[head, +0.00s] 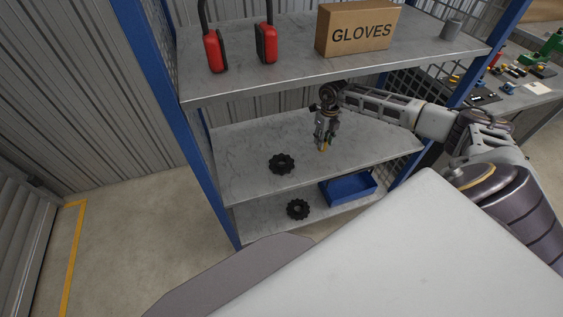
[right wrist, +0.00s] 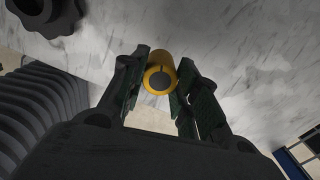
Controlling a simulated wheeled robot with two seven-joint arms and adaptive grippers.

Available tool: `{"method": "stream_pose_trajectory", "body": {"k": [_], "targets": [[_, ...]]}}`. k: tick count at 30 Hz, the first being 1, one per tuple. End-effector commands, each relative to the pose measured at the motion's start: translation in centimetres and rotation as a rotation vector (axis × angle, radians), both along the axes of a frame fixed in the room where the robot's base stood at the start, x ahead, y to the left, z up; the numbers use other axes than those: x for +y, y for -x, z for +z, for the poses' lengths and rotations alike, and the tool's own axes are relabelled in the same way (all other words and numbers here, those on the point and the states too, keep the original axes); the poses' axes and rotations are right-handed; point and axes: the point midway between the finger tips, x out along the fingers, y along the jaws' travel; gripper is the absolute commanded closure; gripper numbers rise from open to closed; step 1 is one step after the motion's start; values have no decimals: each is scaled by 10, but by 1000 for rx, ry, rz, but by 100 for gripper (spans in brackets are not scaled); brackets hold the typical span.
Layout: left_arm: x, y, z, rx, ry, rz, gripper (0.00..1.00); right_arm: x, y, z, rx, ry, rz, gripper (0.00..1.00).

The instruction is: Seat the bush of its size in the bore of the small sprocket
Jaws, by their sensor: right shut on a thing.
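My right gripper (head: 323,146) is shut on a yellow bush (right wrist: 158,58), seen nearly end-on between the fingers in the right wrist view. In the head view, the bush (head: 323,147) is a small yellow spot at the fingertips. One black toothed sprocket (head: 275,164) lies flat on the middle shelf, to the left of the gripper and apart from it. A second black sprocket (head: 291,210) lies on the lower shelf. I cannot surely tell which is the small one. A sprocket (right wrist: 62,17) is partly cut off at the wrist view's top left. My left gripper is not in view.
The middle shelf (head: 240,148) is otherwise clear. The upper shelf (head: 285,69) above it holds red-and-black tools (head: 214,52), a gloves box (head: 357,27) and a grey cup (head: 451,29). A blue bin (head: 350,199) stands on the lower shelf. Blue posts (head: 165,95) frame the rack.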

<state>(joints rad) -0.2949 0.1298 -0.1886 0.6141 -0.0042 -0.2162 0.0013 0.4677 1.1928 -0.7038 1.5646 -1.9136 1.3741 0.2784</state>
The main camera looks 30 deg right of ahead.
Motion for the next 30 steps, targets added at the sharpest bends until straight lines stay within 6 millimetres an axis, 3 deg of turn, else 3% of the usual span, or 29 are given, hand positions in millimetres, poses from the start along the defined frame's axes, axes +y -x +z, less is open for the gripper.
{"method": "stream_pose_trajectory", "body": {"k": [8, 16, 21, 30], "targets": [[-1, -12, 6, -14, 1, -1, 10, 36, -9, 1, -1, -4, 5, 100], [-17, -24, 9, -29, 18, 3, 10, 78, -19, 1, -2, -3, 3, 100], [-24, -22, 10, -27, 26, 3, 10, 105, -26, 1, -2, -4, 3, 100], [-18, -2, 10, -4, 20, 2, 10, 147, -36, 1, -2, -3, 3, 100]]}}
